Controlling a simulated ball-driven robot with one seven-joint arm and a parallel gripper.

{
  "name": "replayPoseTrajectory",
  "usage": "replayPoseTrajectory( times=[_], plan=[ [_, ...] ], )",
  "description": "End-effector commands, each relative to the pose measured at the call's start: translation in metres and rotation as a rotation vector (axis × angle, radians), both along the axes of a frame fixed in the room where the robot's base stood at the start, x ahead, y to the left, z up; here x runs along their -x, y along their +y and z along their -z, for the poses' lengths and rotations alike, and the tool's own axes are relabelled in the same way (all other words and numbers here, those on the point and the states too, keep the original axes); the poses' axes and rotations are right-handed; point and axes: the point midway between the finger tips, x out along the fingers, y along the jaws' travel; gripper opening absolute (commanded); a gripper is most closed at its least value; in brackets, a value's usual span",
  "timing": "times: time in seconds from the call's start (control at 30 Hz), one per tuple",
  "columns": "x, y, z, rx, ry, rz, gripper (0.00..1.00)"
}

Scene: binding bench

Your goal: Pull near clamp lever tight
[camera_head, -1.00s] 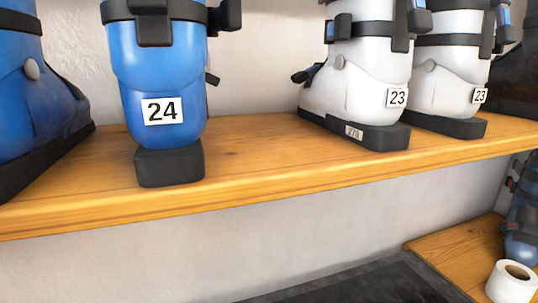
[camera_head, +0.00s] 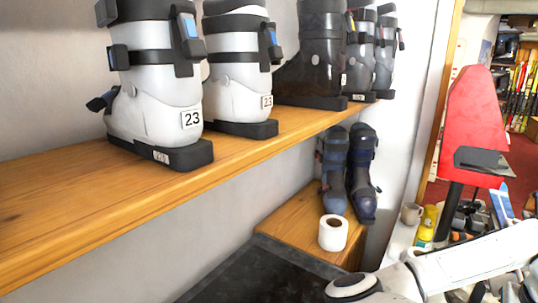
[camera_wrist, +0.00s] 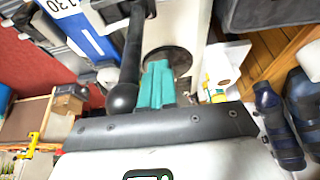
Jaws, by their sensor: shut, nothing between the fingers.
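A black lever with a round ball knob (camera_wrist: 122,97) shows in the wrist view, just left of my gripper; I cannot tell whether it is the near clamp lever. My gripper (camera_wrist: 157,72) has teal fingers, shut with nothing between them. The fingers are beside the lever, and I cannot tell whether they touch it. A blue and white ski (camera_wrist: 82,30) marked 130 lies behind the lever at the upper left. In the head view the gripper and the lever cannot be made out.
White ski boots (camera_head: 150,100) and dark boots stand on a wooden shelf (camera_head: 60,200). A white roll (camera_head: 333,236) and blue boots (camera_head: 335,175) are on a lower wooden surface. A red panel (camera_head: 472,120), a mug (camera_head: 411,213) and a yellow bottle (camera_head: 428,222) are at the right.

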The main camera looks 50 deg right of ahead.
Motion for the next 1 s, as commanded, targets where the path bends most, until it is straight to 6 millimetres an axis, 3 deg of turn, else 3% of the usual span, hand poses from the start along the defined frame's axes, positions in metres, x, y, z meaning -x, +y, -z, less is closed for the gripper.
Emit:
replayPoseTrajectory(
  times=[0.27, 0.83, 1.0],
  plan=[
    [0.002, 0.0, 0.0, 0.0, 0.001, 0.002, 0.0],
    [0.032, -0.003, -0.004, 0.0, 0.002, 0.003, 0.0],
    [0.03, -0.003, -0.003, 0.0, 0.001, 0.0, 0.0]
  ],
)
